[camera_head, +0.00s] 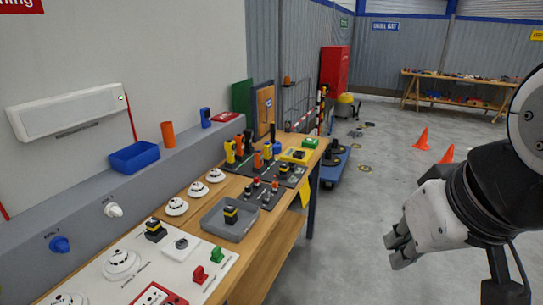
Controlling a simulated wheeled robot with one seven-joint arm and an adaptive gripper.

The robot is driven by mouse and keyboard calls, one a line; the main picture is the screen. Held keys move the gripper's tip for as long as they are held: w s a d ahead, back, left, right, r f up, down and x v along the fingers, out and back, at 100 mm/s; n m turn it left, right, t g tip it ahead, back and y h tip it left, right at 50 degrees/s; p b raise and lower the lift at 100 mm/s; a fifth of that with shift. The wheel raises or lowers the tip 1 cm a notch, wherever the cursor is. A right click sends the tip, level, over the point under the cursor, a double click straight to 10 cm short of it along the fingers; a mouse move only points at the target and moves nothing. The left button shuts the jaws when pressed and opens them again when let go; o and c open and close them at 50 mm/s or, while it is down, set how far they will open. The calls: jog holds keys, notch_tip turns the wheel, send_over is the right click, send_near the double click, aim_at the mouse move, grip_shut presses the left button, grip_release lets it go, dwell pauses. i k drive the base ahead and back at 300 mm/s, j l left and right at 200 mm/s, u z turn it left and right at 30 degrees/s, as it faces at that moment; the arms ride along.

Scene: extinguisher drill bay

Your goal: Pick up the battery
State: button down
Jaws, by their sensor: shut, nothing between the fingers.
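A small black block with a yellow band, which looks like a battery (231,215), stands in a shallow grey tray (239,234) on the wooden bench. A similar black and yellow block (155,229) stands on a white panel nearer to me. Another dark block (298,155) sits in a yellow holder farther along the bench. I cannot tell which one the task means. My gripper (396,249) is shut and empty at the right, in front of the grey floor, well clear of the bench and all of these blocks.
White round detectors (197,188) lie left of the tray. Red and black pieces stand on a dark mat (270,191) behind it. Green and red clips (216,254) stand in front. A blue cart (334,167) stands beyond the bench. Floor between bench and gripper is clear.

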aim_at(230, 212)
jog(key=i+z, duration=0.25)
jog(key=i, duration=0.65)
